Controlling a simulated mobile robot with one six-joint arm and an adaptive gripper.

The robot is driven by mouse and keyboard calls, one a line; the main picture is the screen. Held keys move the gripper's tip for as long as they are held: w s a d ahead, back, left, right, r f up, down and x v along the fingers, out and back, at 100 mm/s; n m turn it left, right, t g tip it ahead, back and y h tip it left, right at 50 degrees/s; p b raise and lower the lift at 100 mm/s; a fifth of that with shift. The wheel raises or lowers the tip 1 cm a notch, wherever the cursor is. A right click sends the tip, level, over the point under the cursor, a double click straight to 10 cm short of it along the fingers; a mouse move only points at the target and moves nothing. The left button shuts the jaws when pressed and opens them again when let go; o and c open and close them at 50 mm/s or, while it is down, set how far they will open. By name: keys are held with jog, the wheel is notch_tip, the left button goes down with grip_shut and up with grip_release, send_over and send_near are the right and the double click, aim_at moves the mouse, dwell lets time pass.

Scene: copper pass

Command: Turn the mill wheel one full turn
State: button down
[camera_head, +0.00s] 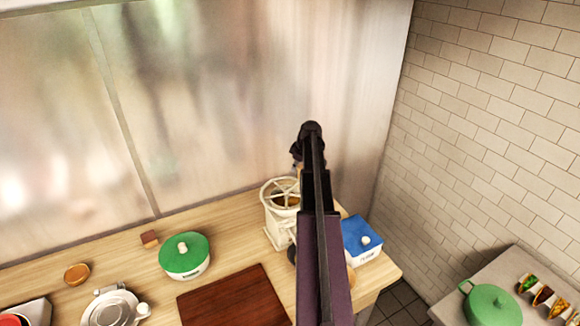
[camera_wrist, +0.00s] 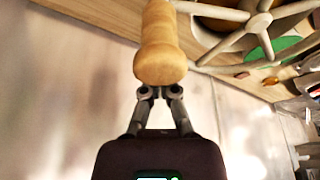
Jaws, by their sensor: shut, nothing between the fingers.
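The cream mill (camera_head: 279,228) stands on the wooden counter, with its spoked wheel (camera_head: 267,193) on top. In the wrist view the wheel's spokes and hub (camera_wrist: 260,22) show at upper right. A turned wooden handle (camera_wrist: 160,50) stands at the wheel's rim. My gripper (camera_wrist: 158,92) is shut and empty, its fingertips right at the rounded end of the handle. I cannot tell whether they touch it. In the head view my arm hides the right part of the mill, and the fingers cannot be made out.
A blue lidded box (camera_head: 361,241) is right of the mill. A green lidded pot (camera_head: 184,257), a small wooden block (camera_head: 149,239) and a dark red-brown board (camera_head: 234,300) are to the left. A metal wall panel (camera_head: 240,90) rises behind. Another counter (camera_head: 450,305) holds a green pot (camera_head: 490,306).

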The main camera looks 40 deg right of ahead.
jog(key=shift+s+d, duration=0.15)
jog(key=shift+s, duration=0.15)
jog(key=shift+d, duration=0.1)
jog(key=shift+w+a, duration=0.1)
jog(key=shift+a, duration=0.25)
